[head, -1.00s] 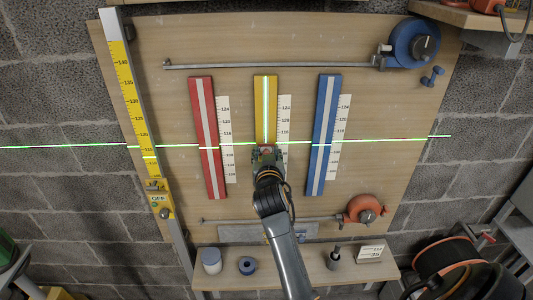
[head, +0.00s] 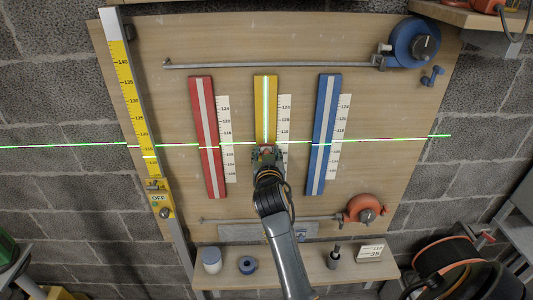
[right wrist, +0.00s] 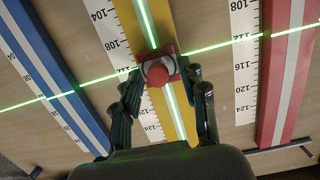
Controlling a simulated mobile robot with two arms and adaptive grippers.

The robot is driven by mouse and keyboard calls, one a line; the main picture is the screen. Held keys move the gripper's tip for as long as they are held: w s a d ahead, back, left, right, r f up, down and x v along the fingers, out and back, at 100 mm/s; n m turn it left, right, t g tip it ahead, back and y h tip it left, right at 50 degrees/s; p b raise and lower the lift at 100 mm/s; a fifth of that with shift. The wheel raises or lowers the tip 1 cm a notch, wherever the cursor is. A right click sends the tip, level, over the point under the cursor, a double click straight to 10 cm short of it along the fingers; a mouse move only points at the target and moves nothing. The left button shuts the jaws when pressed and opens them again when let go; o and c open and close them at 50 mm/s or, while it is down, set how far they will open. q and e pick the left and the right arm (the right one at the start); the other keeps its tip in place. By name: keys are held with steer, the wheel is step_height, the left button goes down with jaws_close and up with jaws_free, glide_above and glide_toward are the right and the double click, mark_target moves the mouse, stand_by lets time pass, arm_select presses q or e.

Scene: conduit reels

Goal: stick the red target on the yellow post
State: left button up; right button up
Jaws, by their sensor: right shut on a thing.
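The yellow post (head: 265,105) is the middle of three upright posts on a wooden board, with a pale stripe down its face and a green line along it. My right gripper (head: 267,152) is in front of its lower part and hides that part. In the right wrist view, the gripper is shut on the red target (right wrist: 158,74), a small red block with a round knob. The target is over the yellow post (right wrist: 180,28), by the crossing of two green lines. I cannot tell whether it touches the post. My left gripper is out of view.
A red post (head: 207,135) and a blue post (head: 325,130) flank the yellow one, with white scales beside them. A tall yellow scale (head: 128,95) stands at left. Blue (head: 415,43) and orange (head: 365,209) reels are on the board. A shelf (head: 300,274) below holds small items.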

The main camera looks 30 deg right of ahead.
steer(key=shift+w+d, duration=0.25)
steer(key=shift+w, duration=0.2)
stand_by(0.5)
steer(key=o, duration=1)
steer(key=shift+o, duration=0.5)
steer(key=o, duration=0.4)
steer(key=shift+s+a, duration=0.1)
